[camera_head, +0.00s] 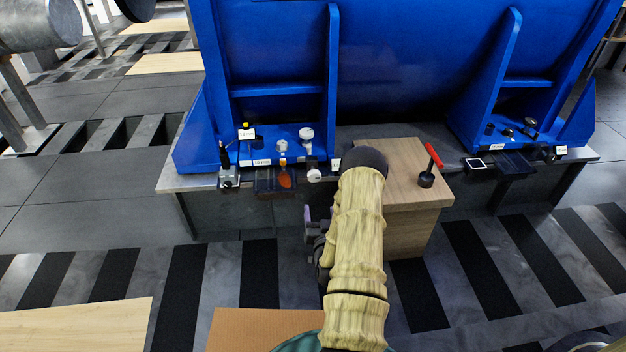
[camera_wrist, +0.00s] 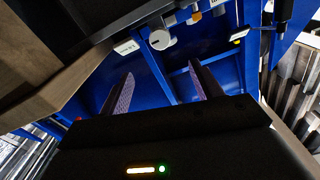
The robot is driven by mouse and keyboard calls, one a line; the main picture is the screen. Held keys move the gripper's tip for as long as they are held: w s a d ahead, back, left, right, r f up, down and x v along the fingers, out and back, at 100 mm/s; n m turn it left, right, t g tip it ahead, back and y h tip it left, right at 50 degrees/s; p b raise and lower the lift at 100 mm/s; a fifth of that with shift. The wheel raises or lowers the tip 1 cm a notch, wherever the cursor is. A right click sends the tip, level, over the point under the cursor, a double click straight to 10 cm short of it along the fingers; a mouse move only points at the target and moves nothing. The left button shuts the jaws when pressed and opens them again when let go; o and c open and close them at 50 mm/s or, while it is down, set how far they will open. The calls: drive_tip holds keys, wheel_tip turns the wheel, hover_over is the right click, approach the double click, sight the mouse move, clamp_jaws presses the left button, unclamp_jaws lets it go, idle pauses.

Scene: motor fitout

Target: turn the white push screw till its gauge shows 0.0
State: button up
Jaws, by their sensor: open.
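A white round knob, which looks like the push screw (camera_head: 314,175), sits at the front edge of the blue machine's left foot. It also shows in the wrist view (camera_wrist: 160,40), face on, beyond my fingers. A small white label (camera_wrist: 126,47) is beside it, its text too small to read; in the head view my arm partly hides that label (camera_head: 335,163). My gripper (camera_head: 308,213) is below and in front of the knob, apart from it. In the wrist view its two fingers (camera_wrist: 160,70) are spread with nothing between them.
A second white knob (camera_head: 306,134) stands upright on the foot. A dial gauge on a stand (camera_head: 228,177) and an orange item (camera_head: 286,181) are to the left. A wooden block (camera_head: 415,200) with a red-handled tool (camera_head: 433,160) stands close right of my arm.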

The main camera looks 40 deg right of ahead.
sight(314, 178)
drive_tip(key=shift+w, duration=0.1)
drive_tip(key=b+x, duration=0.7)
drive_tip(key=x, duration=0.9)
drive_tip(key=shift+w+d+f, duration=0.1)
drive_tip(key=shift+w+d, duration=0.05)
drive_tip(key=shift+w, duration=0.15)
drive_tip(key=shift+w+d, duration=0.2)
drive_tip(key=shift+w, duration=0.1)
drive_tip(key=c, duration=1)
drive_tip(key=shift+a+n, duration=0.1)
drive_tip(key=shift+n, duration=0.4)
